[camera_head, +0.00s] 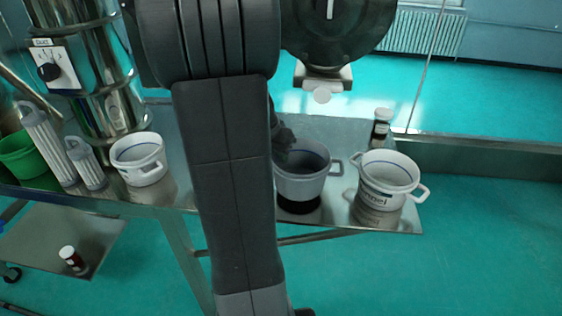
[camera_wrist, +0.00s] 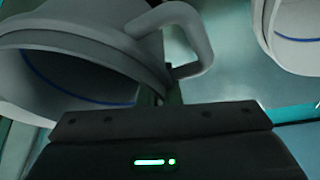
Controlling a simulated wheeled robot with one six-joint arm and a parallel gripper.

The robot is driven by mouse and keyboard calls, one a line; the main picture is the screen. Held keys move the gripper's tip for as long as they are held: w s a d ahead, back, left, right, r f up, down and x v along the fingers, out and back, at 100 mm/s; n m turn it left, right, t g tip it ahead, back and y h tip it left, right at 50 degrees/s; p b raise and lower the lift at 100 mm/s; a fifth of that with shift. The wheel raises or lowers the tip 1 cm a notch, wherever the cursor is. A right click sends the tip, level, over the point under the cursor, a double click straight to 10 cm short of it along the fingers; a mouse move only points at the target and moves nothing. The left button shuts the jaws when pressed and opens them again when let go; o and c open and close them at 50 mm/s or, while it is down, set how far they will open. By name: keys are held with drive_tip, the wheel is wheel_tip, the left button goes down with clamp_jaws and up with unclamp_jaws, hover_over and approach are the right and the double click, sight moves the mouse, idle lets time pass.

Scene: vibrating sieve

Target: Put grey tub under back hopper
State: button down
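The grey tub (camera_head: 300,187) is near the middle of the steel table in the head view, right of my arm, upright with its mouth up. A dark patch lies directly beneath it, so it seems slightly raised off the table. My gripper (camera_head: 283,139) is at its back-left rim, its fingers mostly hidden, and seems shut on the rim. In the wrist view, the tub (camera_wrist: 90,40) fills the upper left, with its loop handle and blue inner line. The steel sieve machine (camera_head: 105,95) with a dial box stands at the left. I cannot make out the back hopper.
A white tub (camera_head: 138,172) stands left of my arm and another (camera_head: 383,190) stands close on the right. White cylinders (camera_head: 88,168) and a green container (camera_head: 20,160) stand at the left. A lower shelf holds another bottle (camera_head: 73,259).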

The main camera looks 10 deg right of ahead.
drive_tip(key=shift+f, duration=1.25)
drive_tip(key=shift+f, duration=0.1)
drive_tip(key=c, duration=1.6)
unclamp_jaws()
